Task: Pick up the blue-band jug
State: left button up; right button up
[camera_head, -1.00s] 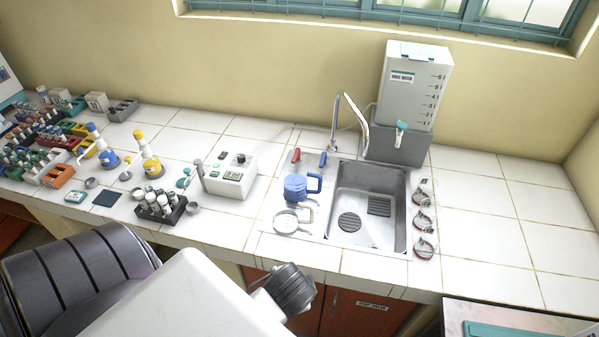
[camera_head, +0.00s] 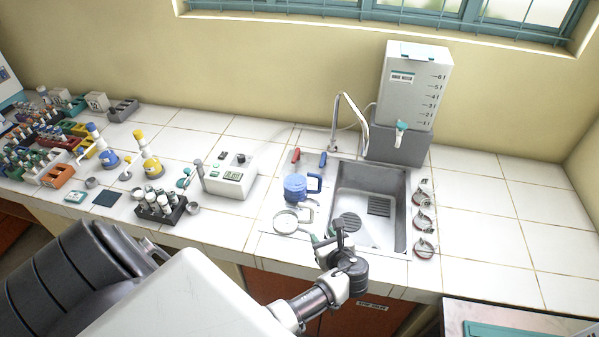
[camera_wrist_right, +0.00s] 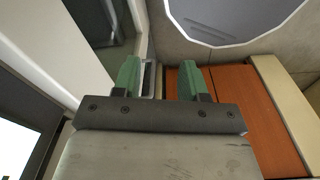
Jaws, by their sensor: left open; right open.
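My left gripper (camera_head: 328,238) is open and empty at the sink's front left edge, in front of and right of both jugs, touching neither as far as I can tell. My right gripper (camera_wrist_right: 162,78) is open and empty, with its green fingers apart; it is outside the head view.
The sink (camera_head: 369,240) lies right of the jugs, with a tap (camera_head: 347,112) behind. A water tank (camera_head: 413,85) stands at the back. Several small clamp-like items (camera_head: 424,222) line the sink's right side. A white device (camera_head: 230,177) stands left of the jugs. The far right counter is clear.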

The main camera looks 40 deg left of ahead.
aim_at(295, 173)
jog(key=i+j, duration=0.5)
jog(key=j, duration=0.15)
jog(key=i+j, duration=0.2)
jog(key=j, duration=0.15)
